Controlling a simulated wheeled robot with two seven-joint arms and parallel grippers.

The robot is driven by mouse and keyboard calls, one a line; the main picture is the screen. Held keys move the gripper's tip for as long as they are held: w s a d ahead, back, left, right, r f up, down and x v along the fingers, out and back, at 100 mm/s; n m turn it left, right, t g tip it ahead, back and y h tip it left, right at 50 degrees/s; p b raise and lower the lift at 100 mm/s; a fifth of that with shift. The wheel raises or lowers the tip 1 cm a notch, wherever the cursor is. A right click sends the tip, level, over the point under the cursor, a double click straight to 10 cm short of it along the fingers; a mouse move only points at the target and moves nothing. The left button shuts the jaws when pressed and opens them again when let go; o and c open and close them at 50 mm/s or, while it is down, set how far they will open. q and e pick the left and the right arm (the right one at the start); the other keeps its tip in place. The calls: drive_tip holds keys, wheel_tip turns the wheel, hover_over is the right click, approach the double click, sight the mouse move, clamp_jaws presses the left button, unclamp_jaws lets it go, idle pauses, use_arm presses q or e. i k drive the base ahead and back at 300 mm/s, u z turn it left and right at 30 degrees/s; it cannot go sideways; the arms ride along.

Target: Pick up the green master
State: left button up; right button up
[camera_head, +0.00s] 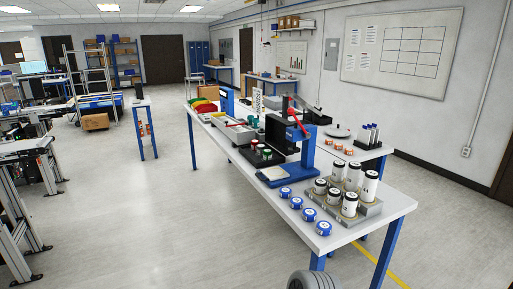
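Another small green piece (253,120) is farther back on the same table. All are small, so I cannot tell with certainty which one is the green master. Neither of my grippers is in view.
The white table (385,212) carries a blue press with a red handle (307,155), several white canisters (349,204) on a metal tray, and several blue-and-white discs (323,228). Coloured bins (204,106) sit at its far end. The floor (170,220) left of it is clear.

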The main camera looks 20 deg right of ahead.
sight(267, 155)
drive_tip(key=i, duration=1.2)
drive_tip(key=z, duration=0.7)
drive_tip(key=i, duration=0.5)
